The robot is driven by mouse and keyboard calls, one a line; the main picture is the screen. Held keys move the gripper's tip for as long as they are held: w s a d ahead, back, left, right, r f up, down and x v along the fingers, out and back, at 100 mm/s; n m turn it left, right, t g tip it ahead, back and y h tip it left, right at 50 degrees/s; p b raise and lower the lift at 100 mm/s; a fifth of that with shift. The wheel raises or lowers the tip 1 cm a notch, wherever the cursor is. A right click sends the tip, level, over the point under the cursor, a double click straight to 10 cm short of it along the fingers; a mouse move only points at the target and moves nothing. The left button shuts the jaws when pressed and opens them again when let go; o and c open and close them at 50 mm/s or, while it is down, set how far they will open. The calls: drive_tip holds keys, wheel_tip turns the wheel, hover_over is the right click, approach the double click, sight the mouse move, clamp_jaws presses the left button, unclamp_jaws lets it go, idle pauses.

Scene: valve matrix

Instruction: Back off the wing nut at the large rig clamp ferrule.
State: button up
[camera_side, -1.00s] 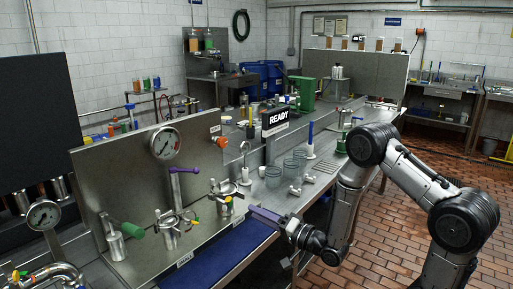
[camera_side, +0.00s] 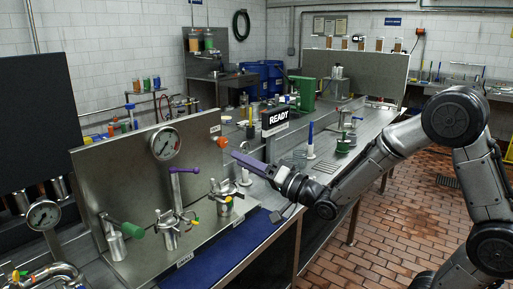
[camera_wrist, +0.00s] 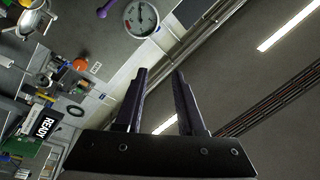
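Two metal clamp ferrules stand in front of the steel panel in the side view. The nearer one (camera_side: 169,226) looks a little larger and has yellow-tipped parts. The farther one (camera_side: 224,197) stands to its right, also with small yellow and green parts. I cannot tell for certain which is the large rig clamp, and the wing nuts are too small to make out clearly. My gripper (camera_side: 242,159) is raised above and right of the farther clamp, touching neither. In the wrist view my gripper (camera_wrist: 160,72) has its fingers apart with nothing between them.
A purple-handled valve (camera_side: 184,171) rises between the clamps, near a pressure gauge (camera_side: 165,144). A green handle (camera_side: 132,230) sticks out at left. An orange knob (camera_side: 221,141) and the READY sign (camera_side: 276,117) are near my gripper. The blue mat (camera_side: 215,262) in front is clear.

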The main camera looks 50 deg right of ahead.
drive_tip(key=s+a+r+n+g+h, duration=0.1)
drive_tip(key=s+r+n+g, duration=0.1)
drive_tip(key=s+r, duration=0.2)
drive_tip(key=shift+s+r, duration=0.3)
drive_tip(key=shift+r, duration=0.3)
drive_tip(key=shift+a, duration=0.1)
